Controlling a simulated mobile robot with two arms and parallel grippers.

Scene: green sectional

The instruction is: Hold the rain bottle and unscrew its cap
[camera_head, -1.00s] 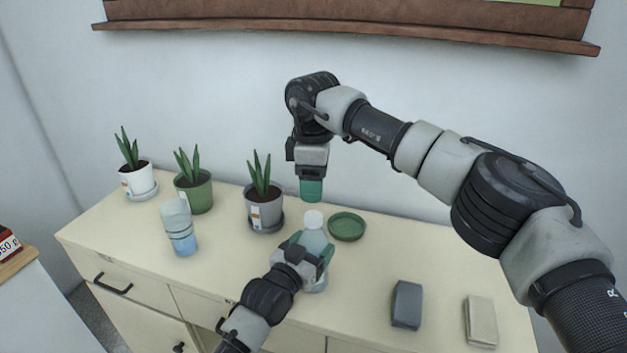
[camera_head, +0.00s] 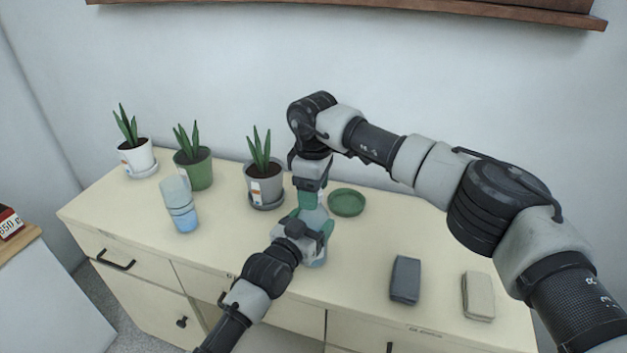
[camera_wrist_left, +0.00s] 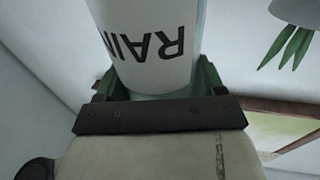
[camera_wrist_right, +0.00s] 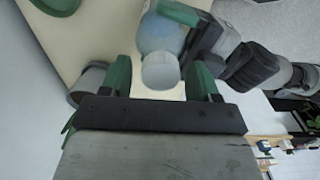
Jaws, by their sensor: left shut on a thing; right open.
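The rain bottle (camera_head: 318,215) stands upright on the cabinet top, partly hidden by my grippers. Its "RAIN" label (camera_wrist_left: 152,45) shows upside down in the left wrist view. My left gripper (camera_head: 314,232) is shut around the bottle's body from the front. My right gripper (camera_head: 309,200) points down from above at the bottle's top. In the right wrist view its green fingers (camera_wrist_right: 160,80) are open, with the white cap (camera_wrist_right: 160,71) between them and a gap on each side. The head view hides the cap behind the right fingers.
A grey pot (camera_head: 264,185) with a plant stands close left of my right gripper. A green saucer (camera_head: 346,203) lies just right of the bottle. Another bottle (camera_head: 180,205), a green pot (camera_head: 193,170), a white pot (camera_head: 137,156), a dark block (camera_head: 405,280) and a beige block (camera_head: 478,296) stand apart.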

